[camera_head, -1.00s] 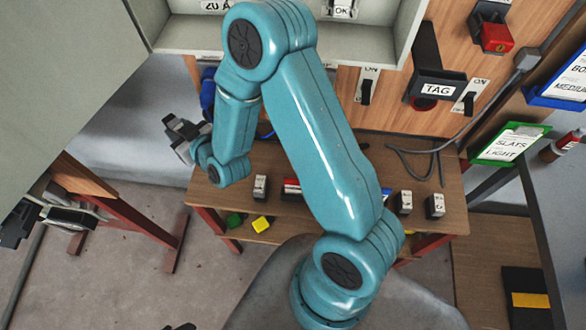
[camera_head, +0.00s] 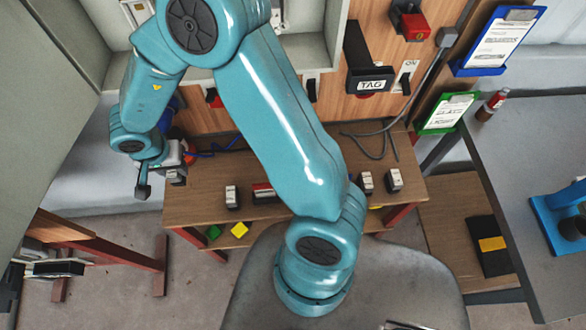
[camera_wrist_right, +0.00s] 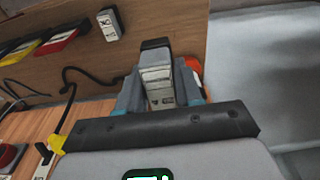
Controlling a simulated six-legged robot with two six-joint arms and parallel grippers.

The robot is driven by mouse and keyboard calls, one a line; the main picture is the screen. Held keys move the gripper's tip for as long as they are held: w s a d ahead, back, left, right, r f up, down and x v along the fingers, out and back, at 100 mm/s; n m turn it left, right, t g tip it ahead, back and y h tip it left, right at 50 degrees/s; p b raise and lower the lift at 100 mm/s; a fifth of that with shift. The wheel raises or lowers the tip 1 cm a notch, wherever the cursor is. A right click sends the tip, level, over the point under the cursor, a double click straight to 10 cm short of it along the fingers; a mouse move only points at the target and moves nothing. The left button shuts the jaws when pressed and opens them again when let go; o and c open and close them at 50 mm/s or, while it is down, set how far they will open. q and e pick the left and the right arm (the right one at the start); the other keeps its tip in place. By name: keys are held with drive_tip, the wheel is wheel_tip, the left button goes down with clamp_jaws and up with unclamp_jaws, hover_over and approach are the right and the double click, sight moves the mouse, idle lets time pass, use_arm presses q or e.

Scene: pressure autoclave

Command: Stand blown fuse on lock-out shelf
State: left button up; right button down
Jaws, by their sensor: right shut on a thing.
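My right gripper (camera_head: 168,174) is at the left end of the wooden shelf (camera_head: 440,190), partly hidden by its own wrist. In the right wrist view its fingers (camera_wrist_right: 158,92) are shut on a white fuse block with a black end (camera_wrist_right: 157,74). Whether this fuse is blown cannot be read. More white-and-black fuse blocks stand on the shelf, one at its left (camera_head: 232,196) and one at its right (camera_head: 394,180). No label marks the shelf as the lock-out one.
An open grey cabinet (camera_head: 330,35) is above the shelf. A black TAG handle (camera_head: 372,84) and a red switch (camera_head: 411,22) are on the wooden panel. Green (camera_head: 213,231) and yellow (camera_head: 240,229) pieces lie lower down.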

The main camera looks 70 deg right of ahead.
drive_tip(key=shift+w+a+r+g+y, duration=0.3)
drive_tip(key=shift+w+r+y, duration=0.2)
drive_tip(key=shift+r+y, duration=0.15)
drive_tip(key=shift+s+d, duration=0.1)
hover_over(199, 203)
wheel_tip(199, 203, down, 15)
drive_tip(key=shift+f, duration=0.15)
wheel_tip(199, 203, down, 4)
drive_tip(key=shift+f+b, duration=0.1)
drive_tip(key=shift+b, duration=0.65)
drive_tip(key=shift+f, duration=0.3)
